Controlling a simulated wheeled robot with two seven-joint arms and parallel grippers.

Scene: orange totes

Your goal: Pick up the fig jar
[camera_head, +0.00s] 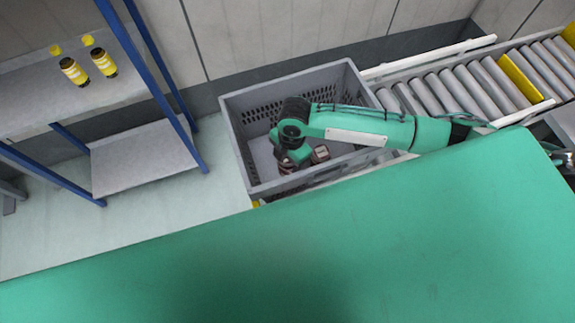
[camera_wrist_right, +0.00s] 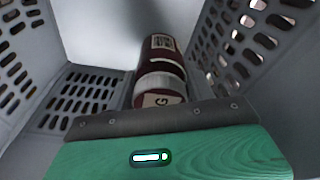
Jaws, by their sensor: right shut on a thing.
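My right arm reaches into the grey crate (camera_head: 240,150), and its gripper (camera_head: 297,158) is low inside, partly hidden by the wrist. The gripper is shut on a dark red jar taken as the fig jar (camera_wrist_right: 155,95); its pale label shows a letter like G just beyond the finger edge in the right wrist view. A second dark red jar with a pale printed label (camera_wrist_right: 160,43) is right behind it. In the head view a jar (camera_head: 320,153) is beside the gripper and another jar (camera_head: 286,167) is just below it. My left gripper is out of view.
The crate's perforated walls (camera_wrist_right: 85,92) rise close around the gripper. A roller conveyor (camera_head: 450,92) runs right of the crate. A blue-framed shelf (camera_head: 125,92) at left holds two yellow-labelled dark bottles (camera_head: 74,71). A large green surface (camera_head: 330,250) fills the foreground.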

